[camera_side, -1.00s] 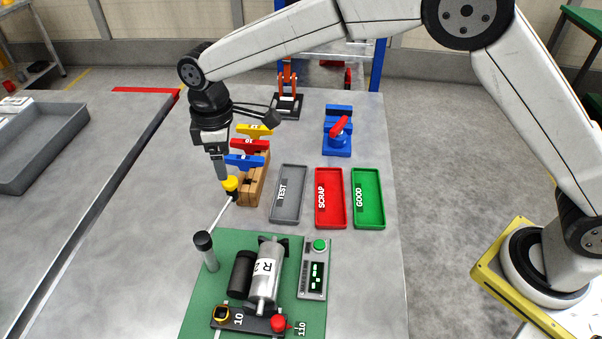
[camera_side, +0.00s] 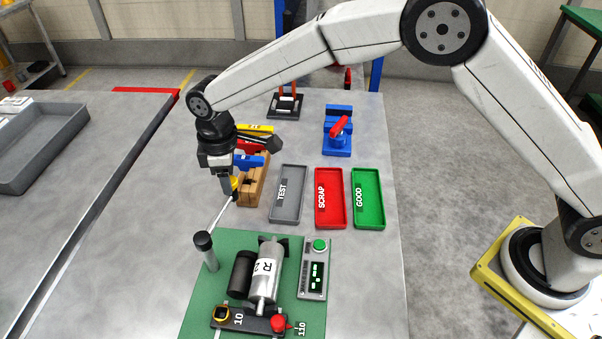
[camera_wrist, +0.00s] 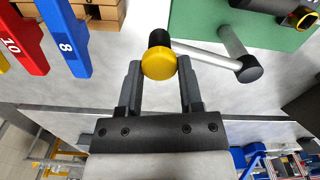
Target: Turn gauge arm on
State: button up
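The gauge arm (camera_side: 220,214) is a thin light rod on a grey post with a black cap (camera_side: 203,240), at the green board's far left corner. Its free end has a yellow knob (camera_side: 235,182) on a black piece and points away from the board. In the wrist view, the yellow knob (camera_wrist: 158,65) lies between the fingertips, and the rod (camera_wrist: 208,56) runs right to the post's black cap (camera_wrist: 249,69). My gripper (camera_wrist: 159,60) is open, with a finger on each side of the knob and small gaps showing. In the side view my gripper (camera_side: 229,186) points down at the knob.
A wooden rack (camera_side: 255,180) with blue, red and yellow handled pieces stands close behind my gripper. Grey TEST (camera_side: 273,205), red SCRAP (camera_side: 319,205) and green GOOD (camera_side: 355,205) trays lie to the right. A silver cylinder (camera_side: 266,266) and a green-button box (camera_side: 313,268) sit on the green board (camera_side: 198,315).

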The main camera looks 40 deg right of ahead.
grip_shut()
jog(key=shift+r, duration=0.1)
dwell(1.0)
